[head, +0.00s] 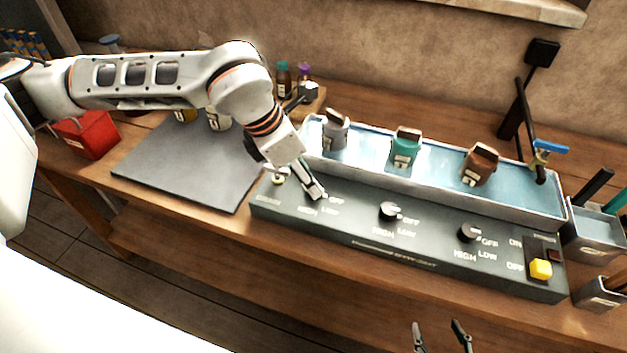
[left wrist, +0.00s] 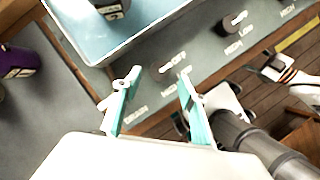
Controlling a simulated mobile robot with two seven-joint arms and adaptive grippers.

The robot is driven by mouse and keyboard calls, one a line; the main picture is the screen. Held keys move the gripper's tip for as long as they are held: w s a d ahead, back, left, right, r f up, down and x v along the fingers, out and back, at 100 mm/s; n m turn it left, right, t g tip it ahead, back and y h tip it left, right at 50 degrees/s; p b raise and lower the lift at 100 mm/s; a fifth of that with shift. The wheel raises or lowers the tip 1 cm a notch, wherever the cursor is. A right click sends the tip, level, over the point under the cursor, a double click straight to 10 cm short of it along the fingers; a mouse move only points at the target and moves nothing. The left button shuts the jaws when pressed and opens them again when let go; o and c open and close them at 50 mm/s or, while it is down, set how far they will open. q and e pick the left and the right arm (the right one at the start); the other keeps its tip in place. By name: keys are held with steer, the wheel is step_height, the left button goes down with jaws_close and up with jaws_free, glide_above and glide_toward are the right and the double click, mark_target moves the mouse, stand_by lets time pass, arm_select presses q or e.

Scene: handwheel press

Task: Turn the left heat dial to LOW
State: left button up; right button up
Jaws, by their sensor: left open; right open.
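The dark control panel (head: 350,220) lies along the front of the bench, with OFF, LOW and HIGH printed by its dials. My left gripper (head: 312,190) is open and points down over the left dial, hiding it in the head view. In the left wrist view its two teal fingers (left wrist: 156,82) are apart. Between their tips is the left dial's white pointer mark (left wrist: 163,70), which appears to face OFF. The dial's body is hard to make out; contact cannot be told. My right gripper (head: 440,337) is open and empty, low in front of the bench.
The middle dial (head: 390,211) and right dial (head: 469,232) are uncovered. A yellow switch (head: 541,268) is at the panel's right end. Behind stands a metal trough (head: 440,165) with several small pots. A grey mat (head: 190,165) lies left, beside a red box (head: 87,135).

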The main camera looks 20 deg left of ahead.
arm_select(q)
steer(key=shift+x, duration=2)
steer(key=c, duration=1.1)
